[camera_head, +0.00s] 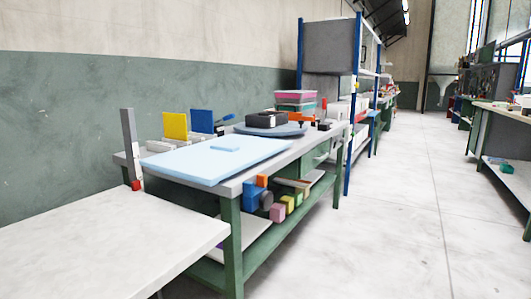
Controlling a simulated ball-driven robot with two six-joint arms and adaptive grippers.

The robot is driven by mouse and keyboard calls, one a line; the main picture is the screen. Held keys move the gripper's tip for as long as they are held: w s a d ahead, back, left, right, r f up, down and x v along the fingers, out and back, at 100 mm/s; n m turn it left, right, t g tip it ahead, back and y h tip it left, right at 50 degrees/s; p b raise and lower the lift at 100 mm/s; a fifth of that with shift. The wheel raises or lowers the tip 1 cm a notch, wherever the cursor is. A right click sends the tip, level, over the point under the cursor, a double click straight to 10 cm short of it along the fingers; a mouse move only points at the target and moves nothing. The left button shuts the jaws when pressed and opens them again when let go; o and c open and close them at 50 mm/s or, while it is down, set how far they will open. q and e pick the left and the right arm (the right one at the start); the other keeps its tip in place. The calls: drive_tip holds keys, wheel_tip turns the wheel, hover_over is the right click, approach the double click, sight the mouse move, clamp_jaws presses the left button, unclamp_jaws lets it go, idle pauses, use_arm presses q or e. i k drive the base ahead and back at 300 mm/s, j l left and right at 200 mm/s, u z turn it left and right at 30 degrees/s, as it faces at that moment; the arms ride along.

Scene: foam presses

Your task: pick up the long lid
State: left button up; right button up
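No thing in view can be surely told as the long lid. A large light-blue flat panel (190,163) lies on the green-legged workbench (232,187) left of centre. A small blue flat piece (225,149) lies on top of it. Stacked boxes with pink and teal tops (295,98) stand at the bench's far end; they are too small to tell more. Neither of my grippers shows in the view.
A pale tabletop (110,240) fills the lower left. A grey upright post (129,145) stands near the bench's near left corner. Yellow (175,126) and blue (201,121) panels stand by the wall. The floor aisle (400,190) to the right is clear.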

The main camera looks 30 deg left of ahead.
sight(208, 163)
drive_tip(key=i, duration=1.15)
drive_tip(key=i+u, duration=0.1)
drive_tip(key=i, duration=1.1)
drive_tip(key=i+u, duration=0.1)
drive_tip(key=u, duration=0.8)
drive_tip(key=i+l+u, duration=0.1)
drive_tip(key=u, duration=0.35)
drive_tip(key=l+u, duration=0.15)
drive_tip(key=u, duration=0.3)
drive_tip(key=l+u, duration=0.1)
drive_tip(key=u, duration=0.35)
drive_tip(key=i+l, duration=0.05)
